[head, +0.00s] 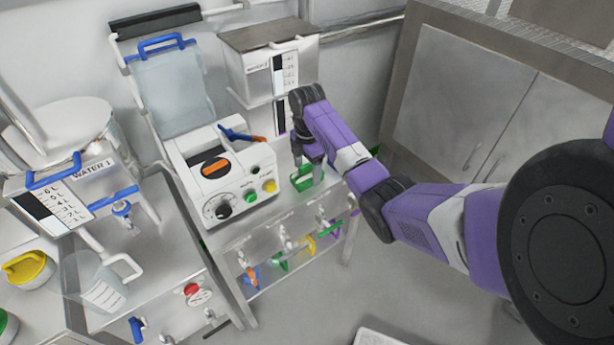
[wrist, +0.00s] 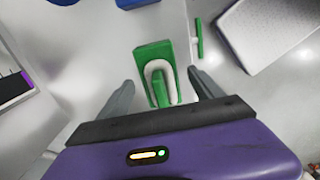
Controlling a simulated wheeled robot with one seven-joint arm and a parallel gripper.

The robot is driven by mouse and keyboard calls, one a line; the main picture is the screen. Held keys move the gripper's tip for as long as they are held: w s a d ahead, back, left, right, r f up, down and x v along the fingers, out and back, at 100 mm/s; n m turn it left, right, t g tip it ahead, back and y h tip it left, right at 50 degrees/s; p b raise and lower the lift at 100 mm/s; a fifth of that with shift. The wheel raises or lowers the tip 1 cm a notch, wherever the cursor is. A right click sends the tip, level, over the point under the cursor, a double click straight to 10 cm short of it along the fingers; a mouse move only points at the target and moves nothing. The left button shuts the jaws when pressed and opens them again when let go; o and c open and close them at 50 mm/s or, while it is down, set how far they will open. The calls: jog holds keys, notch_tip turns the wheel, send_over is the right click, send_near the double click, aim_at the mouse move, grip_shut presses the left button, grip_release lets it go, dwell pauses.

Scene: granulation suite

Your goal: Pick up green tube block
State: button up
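The green tube block (head: 302,178) sits on the metal bench top, to the right of the white pump unit. In the wrist view the green tube block (wrist: 153,62) is a green block with a white curved tube and a green bar, between and slightly beyond my fingertips. My gripper (head: 309,168) is over the block at the end of the purple arm. In the wrist view my gripper (wrist: 160,85) has its two grey fingers spread, one on each side of the block, with visible gaps. The fingers partly cover the block in the head view.
The white pump unit (head: 225,175) with knobs and a blue lever stands left of the block. A white and steel container (head: 270,60) stands behind. Several coloured valves hang along the bench front. A clear jug (head: 95,280) stands at the left. Open floor (head: 300,310) lies in front.

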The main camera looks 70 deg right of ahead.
aim_at(307, 164)
jog(key=c, duration=1.5)
jog(key=shift+c, duration=0.2)
jog(key=shift+r, duration=0.1)
jog(key=shift+r, duration=0.6)
notch_tip(307, 164, up, 19)
jog(key=p, duration=0.7)
jog(key=shift+f, duration=0.2)
